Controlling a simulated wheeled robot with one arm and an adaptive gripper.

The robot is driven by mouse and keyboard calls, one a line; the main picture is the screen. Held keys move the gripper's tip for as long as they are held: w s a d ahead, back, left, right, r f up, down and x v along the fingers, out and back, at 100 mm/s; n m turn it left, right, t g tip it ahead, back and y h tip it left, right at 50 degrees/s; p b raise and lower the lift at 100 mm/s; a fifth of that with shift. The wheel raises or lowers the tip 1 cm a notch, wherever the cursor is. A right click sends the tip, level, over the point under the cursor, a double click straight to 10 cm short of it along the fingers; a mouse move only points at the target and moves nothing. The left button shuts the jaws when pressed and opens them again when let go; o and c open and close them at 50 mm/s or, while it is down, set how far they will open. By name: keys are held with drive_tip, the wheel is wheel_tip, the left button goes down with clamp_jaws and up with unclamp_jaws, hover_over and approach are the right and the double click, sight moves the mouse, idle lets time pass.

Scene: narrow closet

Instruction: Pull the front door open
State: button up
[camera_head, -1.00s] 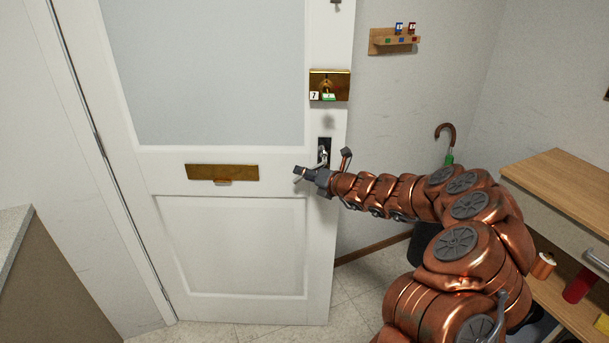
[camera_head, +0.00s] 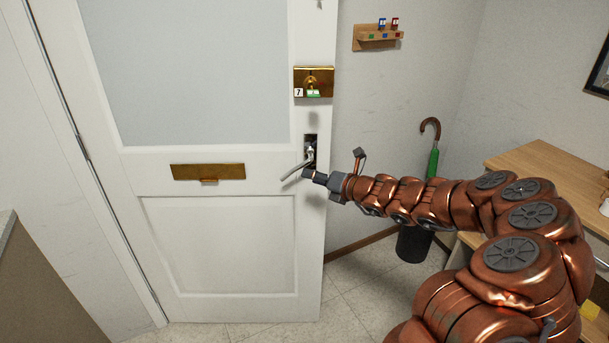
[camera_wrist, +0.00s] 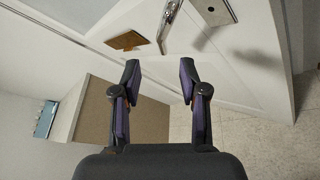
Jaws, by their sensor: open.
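The white front door (camera_head: 220,240) has a large pale pane, a brass mail slot (camera_head: 208,172) and a brass lock plate (camera_head: 313,82). Its right edge stands in front of the wall, whose skirting runs behind it. The metal lever handle (camera_head: 296,170) slants down to the left from a dark plate near that edge. My gripper (camera_head: 310,175) is beside the lever, just right of and below it in the head view. In the wrist view my gripper (camera_wrist: 158,70) has its fingers apart with nothing between them. The lever (camera_wrist: 168,24) lies beyond the fingertips.
A wooden key shelf (camera_head: 378,38) hangs on the wall right of the door. An umbrella (camera_head: 432,160) stands in a dark bin (camera_head: 414,245). A wooden table (camera_head: 550,175) is at the right, near my arm. Tiled floor (camera_head: 370,300) is clear before the door.

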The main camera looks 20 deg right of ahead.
drive_tip(key=shift+v, duration=1.3)
